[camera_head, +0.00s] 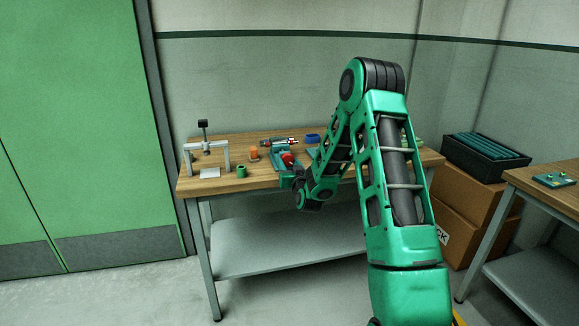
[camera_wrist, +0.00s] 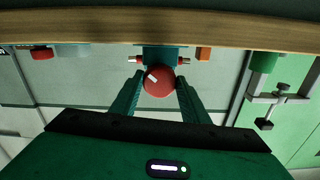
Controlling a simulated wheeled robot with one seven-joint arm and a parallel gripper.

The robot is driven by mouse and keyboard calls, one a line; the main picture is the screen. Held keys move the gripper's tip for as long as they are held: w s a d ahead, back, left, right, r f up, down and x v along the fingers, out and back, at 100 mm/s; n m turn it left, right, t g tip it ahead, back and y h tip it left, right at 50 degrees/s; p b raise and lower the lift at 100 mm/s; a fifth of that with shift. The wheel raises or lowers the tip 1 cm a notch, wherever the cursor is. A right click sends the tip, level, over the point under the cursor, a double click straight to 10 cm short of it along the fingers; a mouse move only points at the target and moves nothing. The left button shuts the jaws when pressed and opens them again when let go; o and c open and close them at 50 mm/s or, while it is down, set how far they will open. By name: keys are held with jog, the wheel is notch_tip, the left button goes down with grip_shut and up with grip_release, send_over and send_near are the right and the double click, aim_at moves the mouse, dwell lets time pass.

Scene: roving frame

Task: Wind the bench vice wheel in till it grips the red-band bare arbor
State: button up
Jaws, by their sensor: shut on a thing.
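The teal bench vice (camera_head: 279,157) sits near the front edge of the wooden bench; its body shows in the wrist view (camera_wrist: 160,53). Its red wheel (camera_wrist: 159,82), with a white mark, faces my gripper (camera_wrist: 160,78). My gripper's two fingers are shut on the wheel's rim, one on each side. The red wheel also shows in the head view (camera_head: 288,159). The bare arbor (camera_head: 279,142), silvery with red, lies across the vice, and its ends stick out on both sides in the wrist view (camera_wrist: 186,60). Whether the jaws touch it, I cannot tell.
On the bench (camera_head: 330,182) stand a grey press frame (camera_head: 226,154), an orange piece (camera_head: 253,154), a green cup (camera_head: 241,172) and a blue bin (camera_head: 312,138). A black crate (camera_head: 485,157) on cardboard boxes and another table are at the right. My arm hides part of the bench.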

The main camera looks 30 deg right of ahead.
jog(key=shift+m, duration=1.9)
jog(key=o, duration=1.1)
jog(key=shift+c, duration=0.2)
jog(key=v, duration=1)
jog(key=shift+a, duration=0.35)
jog(key=shift+s, duration=0.2)
